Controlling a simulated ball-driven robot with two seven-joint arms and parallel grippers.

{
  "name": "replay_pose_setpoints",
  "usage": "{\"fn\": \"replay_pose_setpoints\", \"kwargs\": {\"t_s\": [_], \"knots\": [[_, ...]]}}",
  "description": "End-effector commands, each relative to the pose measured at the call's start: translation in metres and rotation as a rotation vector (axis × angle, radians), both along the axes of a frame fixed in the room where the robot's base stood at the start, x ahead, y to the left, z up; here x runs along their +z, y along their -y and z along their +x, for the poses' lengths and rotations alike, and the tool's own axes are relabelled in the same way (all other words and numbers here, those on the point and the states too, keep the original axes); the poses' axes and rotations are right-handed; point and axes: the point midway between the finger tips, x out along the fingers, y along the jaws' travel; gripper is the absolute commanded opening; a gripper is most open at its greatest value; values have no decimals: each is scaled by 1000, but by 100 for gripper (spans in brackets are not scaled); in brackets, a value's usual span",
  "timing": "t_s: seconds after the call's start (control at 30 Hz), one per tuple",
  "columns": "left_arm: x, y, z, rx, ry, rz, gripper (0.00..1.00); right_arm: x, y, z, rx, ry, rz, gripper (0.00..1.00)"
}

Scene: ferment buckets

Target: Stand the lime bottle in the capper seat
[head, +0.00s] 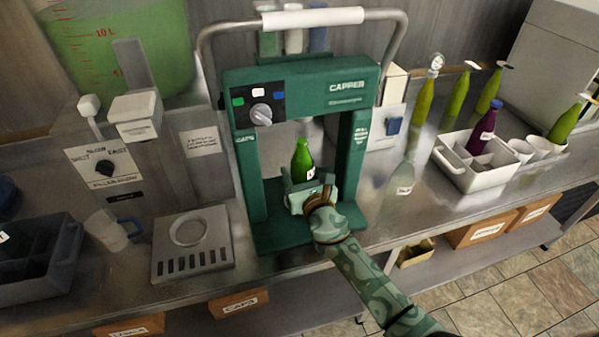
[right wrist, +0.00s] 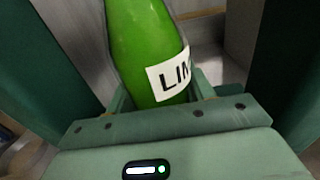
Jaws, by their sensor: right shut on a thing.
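The lime bottle (head: 302,158) is bright green with a white label and stands about upright inside the opening of the green capper (head: 300,90). My right gripper (head: 309,193) reaches into the opening from the front and is shut on the bottle's lower part. In the right wrist view the bottle (right wrist: 146,45) rises between the fingers (right wrist: 160,105), its label reading "LIM" in part. The bottle's foot and the capper seat are hidden behind my gripper, so I cannot tell if they touch. My left gripper is not in view.
The capper's posts (head: 353,150) stand close on both sides of my gripper. A clear bottle (head: 404,178) and a white crate (head: 470,170) with a purple bottle (head: 482,130) stand to the right. A drip tray (head: 192,243) and a mug (head: 106,229) are to the left.

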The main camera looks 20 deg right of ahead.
Motion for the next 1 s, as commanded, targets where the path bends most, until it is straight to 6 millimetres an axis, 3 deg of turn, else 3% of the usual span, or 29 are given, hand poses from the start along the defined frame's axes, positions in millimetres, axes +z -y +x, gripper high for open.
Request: {"fn": "replay_pose_setpoints", "kwargs": {"t_s": [1.0], "knots": [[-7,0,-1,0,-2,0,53,-6,0,1,0,4,0,6]]}}
